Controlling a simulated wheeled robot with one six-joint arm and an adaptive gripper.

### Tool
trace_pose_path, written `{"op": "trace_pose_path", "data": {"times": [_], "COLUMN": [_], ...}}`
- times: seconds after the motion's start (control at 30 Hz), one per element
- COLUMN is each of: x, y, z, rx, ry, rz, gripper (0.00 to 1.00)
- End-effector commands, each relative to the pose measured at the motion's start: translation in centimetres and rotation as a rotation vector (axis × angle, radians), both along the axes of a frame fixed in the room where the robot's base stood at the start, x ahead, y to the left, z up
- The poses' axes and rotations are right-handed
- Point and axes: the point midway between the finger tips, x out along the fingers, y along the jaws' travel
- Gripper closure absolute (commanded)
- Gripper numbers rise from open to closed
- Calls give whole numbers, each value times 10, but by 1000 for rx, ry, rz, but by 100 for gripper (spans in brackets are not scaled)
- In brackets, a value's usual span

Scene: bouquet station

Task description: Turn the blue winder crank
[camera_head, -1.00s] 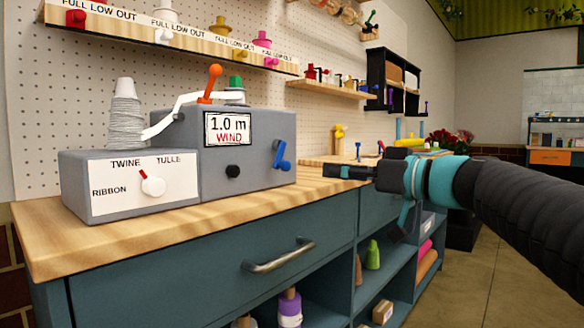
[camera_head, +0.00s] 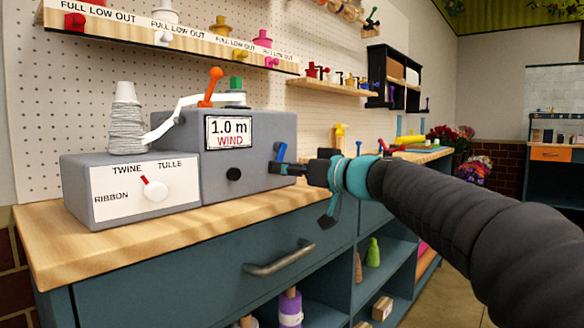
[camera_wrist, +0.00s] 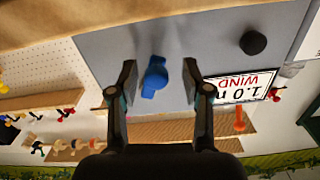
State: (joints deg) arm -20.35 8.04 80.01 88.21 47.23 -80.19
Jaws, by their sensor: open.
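The grey winder box (camera_head: 264,130) stands on the wooden counter, with a display reading "1.0 m WIND" (camera_head: 229,132). The blue crank (camera_head: 281,153) is on the right part of its front face; my gripper (camera_head: 283,168) partly covers it in the head view. In the wrist view the blue crank (camera_wrist: 154,77) lies between the two open fingers of my gripper (camera_wrist: 158,82), with a gap visible on each side. The wrist view is upside down. I cannot tell how deep the fingertips reach around the crank.
A black knob (camera_head: 234,174) is left of the crank on the same face. A grey selector box (camera_head: 130,188) with a red-tipped dial adjoins on the left. An orange-tipped lever (camera_head: 212,86) and white arm sit on top. Bare counter (camera_head: 180,222) lies in front.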

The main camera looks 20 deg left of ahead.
Motion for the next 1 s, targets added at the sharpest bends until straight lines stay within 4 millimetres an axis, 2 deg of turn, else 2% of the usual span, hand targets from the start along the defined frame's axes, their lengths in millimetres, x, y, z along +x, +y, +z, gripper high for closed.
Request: {"op": "trace_pose_path", "data": {"times": [0.23, 0.43, 0.53, 0.57, 0.7, 1.0], "x": [0, 0, 0, 1, 0, -5], "y": [0, 0, 1, -11, -1, 4], "z": [0, 0, 0, 0, 0, 2], "rx": [0, 0, 0, 0, 2, 33], "ry": [0, 0, 0, 1, 4, 73], "rz": [-1, 0, 0, -4, 1, 5], "gripper": [51, 100, 100, 100, 100, 100]}}
